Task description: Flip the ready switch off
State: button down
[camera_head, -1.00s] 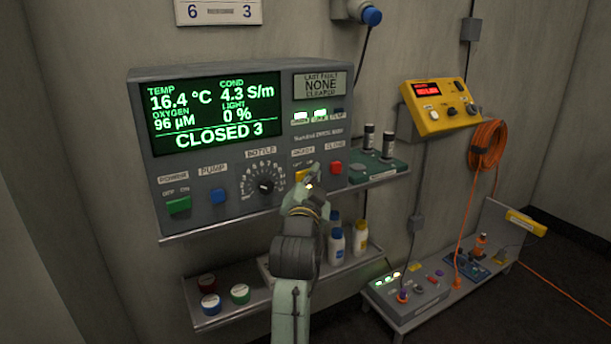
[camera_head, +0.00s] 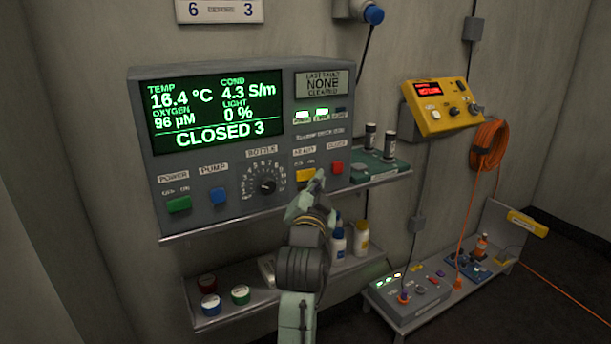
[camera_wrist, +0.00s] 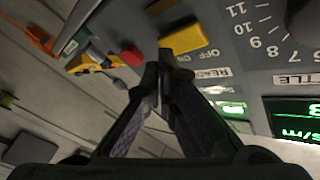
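The ready switch is a yellow rocker (camera_head: 306,174) on the grey console, below a label and small OFF and ON marks. It also shows in the wrist view as a yellow block (camera_wrist: 184,39). I cannot tell which way it is tipped. My gripper (camera_head: 319,176) is just right of and below the switch, in front of the panel. In the wrist view my gripper (camera_wrist: 158,77) has its fingertips together with nothing between them, just short of the switch's edge. Contact cannot be made out.
A red button (camera_head: 337,167) sits right of the switch, and the bottle dial (camera_head: 266,185) sits left. The console display (camera_head: 217,112) reads CLOSED 3. Two lamps (camera_head: 312,114) glow green. A shelf (camera_head: 385,178) with dark vials juts out at right.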

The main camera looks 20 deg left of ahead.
jog(key=s+d, duration=0.1)
jog(key=d, duration=0.2)
jog(key=shift+s+d, duration=0.1)
jog(key=shift+s, duration=0.3)
